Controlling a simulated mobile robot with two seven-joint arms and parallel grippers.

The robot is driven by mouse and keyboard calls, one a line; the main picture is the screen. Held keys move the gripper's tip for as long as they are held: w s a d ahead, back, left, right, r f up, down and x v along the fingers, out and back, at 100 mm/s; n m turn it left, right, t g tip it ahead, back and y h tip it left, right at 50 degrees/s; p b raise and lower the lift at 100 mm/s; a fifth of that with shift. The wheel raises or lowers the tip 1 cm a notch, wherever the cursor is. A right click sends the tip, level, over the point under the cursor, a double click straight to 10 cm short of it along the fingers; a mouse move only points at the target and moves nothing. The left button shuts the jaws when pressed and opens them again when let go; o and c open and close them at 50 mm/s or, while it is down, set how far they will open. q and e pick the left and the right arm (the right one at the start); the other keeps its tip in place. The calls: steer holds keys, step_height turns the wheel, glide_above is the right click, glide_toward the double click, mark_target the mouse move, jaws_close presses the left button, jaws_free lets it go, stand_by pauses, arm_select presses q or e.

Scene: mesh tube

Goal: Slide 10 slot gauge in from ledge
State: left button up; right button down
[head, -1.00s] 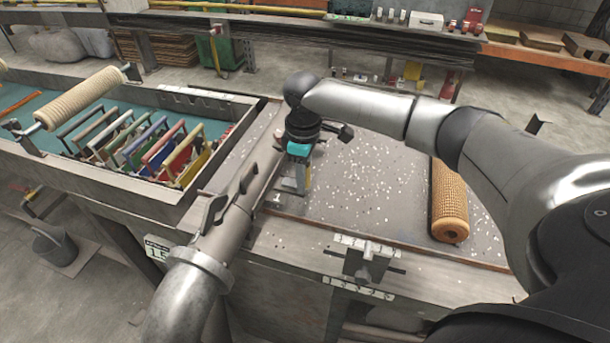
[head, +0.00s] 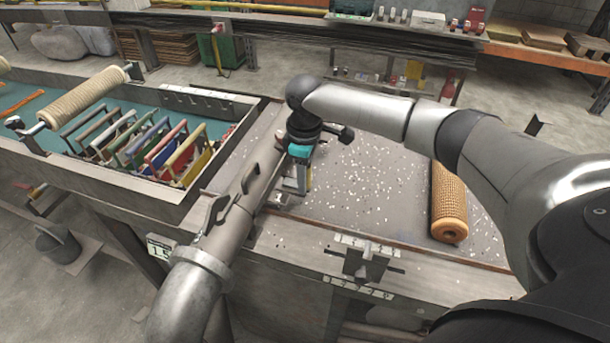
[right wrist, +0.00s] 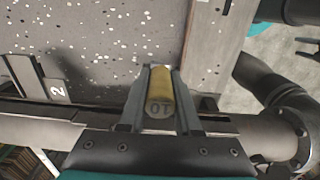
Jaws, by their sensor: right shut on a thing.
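The slot gauge is a yellow cylinder (right wrist: 160,88) whose end face, toward the camera in the right wrist view, bears a 10 that appears inverted. My right gripper (right wrist: 160,105) is shut on it, one finger along each side. In the head view my right gripper (head: 291,196) points down over the speckled grey bench top (head: 350,190), close to the right side of the pipe. The gauge is hard to make out there. A ledge (head: 455,262) runs along the bench front. My left gripper is not in view.
A grey flanged pipe (head: 228,232) runs close to the gripper. A slotted dark block (head: 366,262) with marked strips sits on the front ledge. A tan mesh roll (head: 449,200) lies at the right. A tray (head: 110,185) with several coloured frames stands left.

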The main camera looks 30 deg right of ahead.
steer(key=shift+s+a+f, duration=0.1)
steer(key=shift+a+f, duration=0.15)
steer(key=shift+f, duration=0.1)
steer(key=c, duration=0.5)
jaws_free()
steer(key=r, duration=1)
steer(key=r+p, duration=0.1)
steer(key=r, duration=0.5)
steer(key=shift+w+d, duration=0.2)
steer(key=shift+d, duration=0.15)
